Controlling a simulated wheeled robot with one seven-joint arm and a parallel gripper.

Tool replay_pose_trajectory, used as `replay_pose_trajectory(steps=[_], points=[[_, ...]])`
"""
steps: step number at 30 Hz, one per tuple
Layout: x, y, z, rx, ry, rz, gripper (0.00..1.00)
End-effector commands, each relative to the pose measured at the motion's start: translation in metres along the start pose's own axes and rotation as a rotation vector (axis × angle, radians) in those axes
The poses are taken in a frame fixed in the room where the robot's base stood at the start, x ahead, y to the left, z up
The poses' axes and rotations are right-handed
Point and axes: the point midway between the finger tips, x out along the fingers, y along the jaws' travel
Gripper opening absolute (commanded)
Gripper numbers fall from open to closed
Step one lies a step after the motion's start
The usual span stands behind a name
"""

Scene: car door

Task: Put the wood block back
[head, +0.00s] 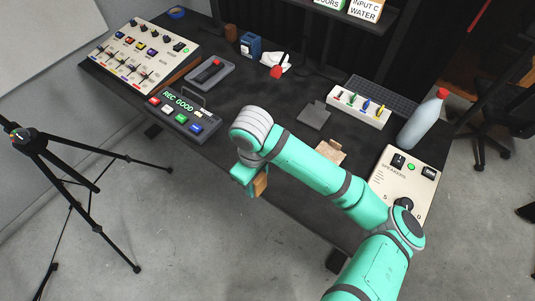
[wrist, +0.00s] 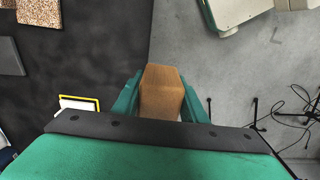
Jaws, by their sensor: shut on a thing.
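My gripper (head: 256,183) is shut on the wood block (head: 262,186), a brown block with bevelled edges. In the wrist view the wood block (wrist: 162,92) sits between both teal fingers (wrist: 160,100). In the head view the gripper holds it at the front edge of the dark desk (head: 225,115), and my wrist and arm hide part of the desk behind. In the wrist view the block appears over the line between the desk and the grey floor, with floor showing to its right.
A button box reading REC GOOD (head: 180,111) stands left of my gripper. A dark flat pad (head: 314,115) and a tan speckled piece (head: 331,151) lie behind my arm. A marker tray (head: 358,107), a bottle (head: 424,119) and a speaker panel (head: 397,176) stand right. A tripod (head: 70,160) stands on the floor.

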Motion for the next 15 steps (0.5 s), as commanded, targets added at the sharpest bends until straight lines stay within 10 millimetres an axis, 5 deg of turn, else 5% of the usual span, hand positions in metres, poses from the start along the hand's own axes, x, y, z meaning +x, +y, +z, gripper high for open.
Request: replay_pose_trajectory(steps=[5, 15], points=[[0.007, 0.013, -0.006, -0.014, 0.000, -0.002, 0.06], [0.038, 0.080, -0.034, -0.014, -0.004, 0.002, 0.06]])
